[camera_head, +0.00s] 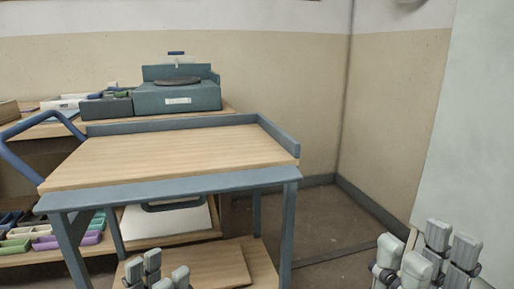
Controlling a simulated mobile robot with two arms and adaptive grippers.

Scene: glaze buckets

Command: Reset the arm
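My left gripper (156,273) shows at the bottom edge, left of centre, in front of the cart's lower shelf. Its grey fingers point up and stand apart, with nothing between them. My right gripper (427,257) shows at the bottom right, in front of the floor and a pale panel. Its fingers also point up and look apart and empty. The wrists and most of both arms are cut off by the bottom edge. No glaze bucket can be made out.
A blue-framed cart (180,155) with a bare wooden top stands ahead. Behind it, a workbench (55,128) carries a blue-grey machine (178,97) and trays. Coloured bins (60,240) sit low at the left. A pale panel (480,130) rises at the right. Floor right of the cart is clear.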

